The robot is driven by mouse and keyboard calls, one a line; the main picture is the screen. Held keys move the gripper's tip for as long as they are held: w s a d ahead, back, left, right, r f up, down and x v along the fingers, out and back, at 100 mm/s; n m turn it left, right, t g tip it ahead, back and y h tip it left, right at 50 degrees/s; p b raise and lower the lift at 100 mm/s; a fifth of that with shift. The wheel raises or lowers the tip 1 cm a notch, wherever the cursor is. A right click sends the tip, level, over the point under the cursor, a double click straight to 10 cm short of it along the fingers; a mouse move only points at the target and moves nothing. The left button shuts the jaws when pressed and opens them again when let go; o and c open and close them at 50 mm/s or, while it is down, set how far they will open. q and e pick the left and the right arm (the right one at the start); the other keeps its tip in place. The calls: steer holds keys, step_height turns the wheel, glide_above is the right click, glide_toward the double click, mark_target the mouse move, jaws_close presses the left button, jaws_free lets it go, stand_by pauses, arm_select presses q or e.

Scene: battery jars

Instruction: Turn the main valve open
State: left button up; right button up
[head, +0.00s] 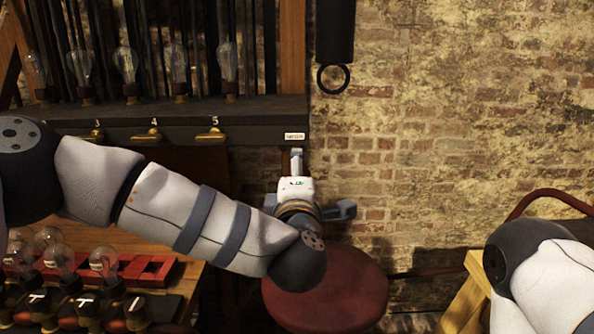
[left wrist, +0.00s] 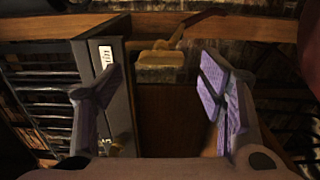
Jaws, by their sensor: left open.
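In the left wrist view a brass-coloured fitting (left wrist: 160,66), which looks like the main valve, sits past my fingers with a lever (left wrist: 195,22) slanting up and right to a reddish end. A white label (left wrist: 105,57) is on the dark panel to its left. In the head view the label (head: 294,136) is at the shelf's right end; I cannot make out the valve there. My left gripper (head: 308,208) is open and empty, facing the wall below the label. In the left wrist view its fingers (left wrist: 160,90) are spread, apart from the fitting. My right gripper is out of view.
Several brass taps (head: 147,136) line the dark shelf front (head: 250,118), with bulbs above. A red round stool (head: 340,290) stands below my left forearm. Bulbs in holders (head: 103,262) and a red tray (head: 150,271) sit on the bench at lower left.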

arm_select(q)
steer(key=shift+s, duration=1.9)
